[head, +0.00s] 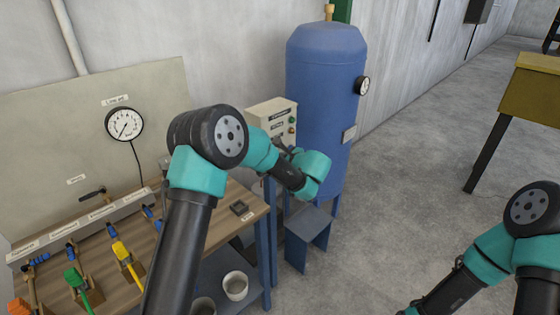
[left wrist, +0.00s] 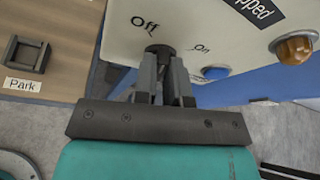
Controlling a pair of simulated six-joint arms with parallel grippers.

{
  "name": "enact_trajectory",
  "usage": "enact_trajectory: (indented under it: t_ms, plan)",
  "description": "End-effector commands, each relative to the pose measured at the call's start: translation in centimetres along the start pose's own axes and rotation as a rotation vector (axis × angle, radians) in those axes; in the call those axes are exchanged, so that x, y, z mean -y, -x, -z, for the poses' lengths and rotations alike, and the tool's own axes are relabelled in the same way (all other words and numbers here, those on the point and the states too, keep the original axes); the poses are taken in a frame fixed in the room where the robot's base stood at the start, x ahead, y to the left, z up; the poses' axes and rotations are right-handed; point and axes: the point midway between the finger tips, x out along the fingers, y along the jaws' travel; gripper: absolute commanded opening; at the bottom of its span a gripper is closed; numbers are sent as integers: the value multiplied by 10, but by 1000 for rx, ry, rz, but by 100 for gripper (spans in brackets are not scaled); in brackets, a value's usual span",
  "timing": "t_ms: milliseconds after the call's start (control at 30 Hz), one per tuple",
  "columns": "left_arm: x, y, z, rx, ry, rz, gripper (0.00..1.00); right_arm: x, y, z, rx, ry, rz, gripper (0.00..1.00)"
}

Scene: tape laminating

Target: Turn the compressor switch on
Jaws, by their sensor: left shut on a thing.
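The compressor control box is a cream panel (head: 272,106) beside the blue tank, and it fills the top of the left wrist view (left wrist: 185,20). Its switch is a dark knob (left wrist: 160,49) with "Off" printed above left and "On" to its right. My left gripper (left wrist: 166,68) is shut on the switch at the panel face. The fingers cover part of the knob, so I cannot tell which label it points to. In the head view my left gripper (head: 281,145) reaches the lower part of the box. My right gripper is out of view.
A blue button (left wrist: 215,72) and an amber lamp (left wrist: 295,48) sit right of the switch. The blue tank (head: 322,110) stands close behind. A workbench (head: 225,222) with coloured-handled valves is at left. Open floor (head: 400,190) lies to the right.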

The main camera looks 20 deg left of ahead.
Motion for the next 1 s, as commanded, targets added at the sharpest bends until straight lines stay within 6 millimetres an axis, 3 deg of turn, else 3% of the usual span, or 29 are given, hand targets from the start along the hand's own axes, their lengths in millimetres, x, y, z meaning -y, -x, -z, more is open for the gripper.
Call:
enact_trajectory:
  t_ms: [1000]
  plan:
    - [9, -2, 4, 1, -866, -360, 0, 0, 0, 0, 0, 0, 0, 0]
